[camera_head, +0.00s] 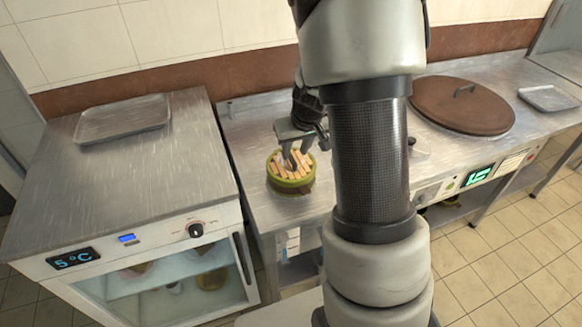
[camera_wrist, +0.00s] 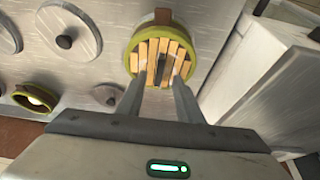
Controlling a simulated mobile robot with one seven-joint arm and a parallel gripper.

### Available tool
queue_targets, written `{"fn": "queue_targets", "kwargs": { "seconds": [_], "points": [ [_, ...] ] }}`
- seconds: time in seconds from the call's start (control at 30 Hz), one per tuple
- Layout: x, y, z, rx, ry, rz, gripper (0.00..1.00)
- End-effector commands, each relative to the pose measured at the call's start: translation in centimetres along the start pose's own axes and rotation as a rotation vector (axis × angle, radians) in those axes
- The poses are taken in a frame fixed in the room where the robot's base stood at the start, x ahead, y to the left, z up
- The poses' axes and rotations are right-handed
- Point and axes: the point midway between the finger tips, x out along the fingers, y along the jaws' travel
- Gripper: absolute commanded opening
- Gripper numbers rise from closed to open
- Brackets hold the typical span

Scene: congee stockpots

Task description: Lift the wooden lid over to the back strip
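A steel cabinet (camera_head: 100,192) with a tray (camera_head: 122,119) stands at left. Another tray (camera_head: 548,98) lies right of the lid. A brown band (camera_head: 190,79) runs along the wall behind the counter. In the wrist view, several grey knobbed lids (camera_wrist: 87,28) and a small green pot (camera_wrist: 35,98) lie nearby.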

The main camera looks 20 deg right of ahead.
Motion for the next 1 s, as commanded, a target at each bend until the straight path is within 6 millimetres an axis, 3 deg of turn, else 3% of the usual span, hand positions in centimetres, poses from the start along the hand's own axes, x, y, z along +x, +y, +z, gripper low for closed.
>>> {"fn": "queue_targets", "kwargs": {
  "seconds": [0.4,0.67,0.87,1.0],
  "points": [
    [5.0,0.1,-0.7,0.000,-0.001,0.000,0.33],
    [5.2,0.1,-0.7,0.000,0.000,0.000,0.33],
    [5.2,0.1,-0.7,0.000,0.000,0.000,0.02],
    [5.2,0.1,-0.7,0.000,0.000,0.000,0.00]
  ]
}}
